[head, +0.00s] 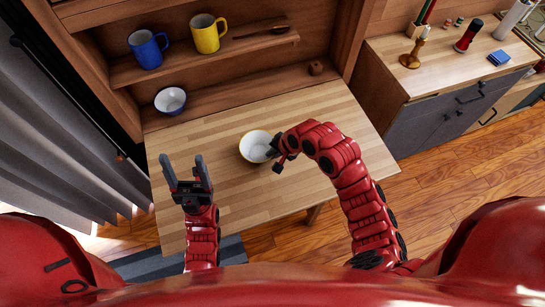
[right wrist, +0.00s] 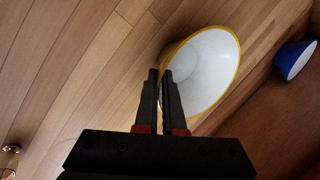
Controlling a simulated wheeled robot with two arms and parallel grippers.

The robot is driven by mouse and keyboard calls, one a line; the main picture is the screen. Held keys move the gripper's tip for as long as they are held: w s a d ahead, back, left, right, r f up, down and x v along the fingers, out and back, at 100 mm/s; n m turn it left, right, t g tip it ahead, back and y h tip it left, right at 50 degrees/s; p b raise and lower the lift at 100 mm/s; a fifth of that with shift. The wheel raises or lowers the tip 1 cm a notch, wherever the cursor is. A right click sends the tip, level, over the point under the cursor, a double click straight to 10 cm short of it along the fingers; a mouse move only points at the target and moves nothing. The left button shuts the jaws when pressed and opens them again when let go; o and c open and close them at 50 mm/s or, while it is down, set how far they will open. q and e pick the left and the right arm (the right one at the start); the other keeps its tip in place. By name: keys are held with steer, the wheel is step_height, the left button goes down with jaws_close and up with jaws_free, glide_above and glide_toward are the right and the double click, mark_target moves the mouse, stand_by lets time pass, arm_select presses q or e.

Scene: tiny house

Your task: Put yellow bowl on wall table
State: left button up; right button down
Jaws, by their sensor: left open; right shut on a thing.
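The yellow bowl (head: 254,146), white inside with a yellow rim, is at the wooden wall table (head: 330,120), over its middle. My right gripper (head: 276,155) is shut on the bowl's right rim in the head view. In the right wrist view the bowl (right wrist: 208,70) shows with the closed fingers (right wrist: 165,85) at its near rim. Whether its base touches the tabletop is hard to tell. My left gripper (head: 187,170) is open and empty over the left part of the table.
A blue bowl (head: 170,101) sits on the ledge behind the table; it also shows in the right wrist view (right wrist: 294,60). A blue mug (head: 147,50) and a yellow mug (head: 207,34) stand on the shelf above. The table's right side is clear. A counter (head: 440,65) stands at right.

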steer(key=shift+f, duration=0.2)
steer(key=shift+f, duration=0.1)
steer(key=c, duration=1)
jaws_free()
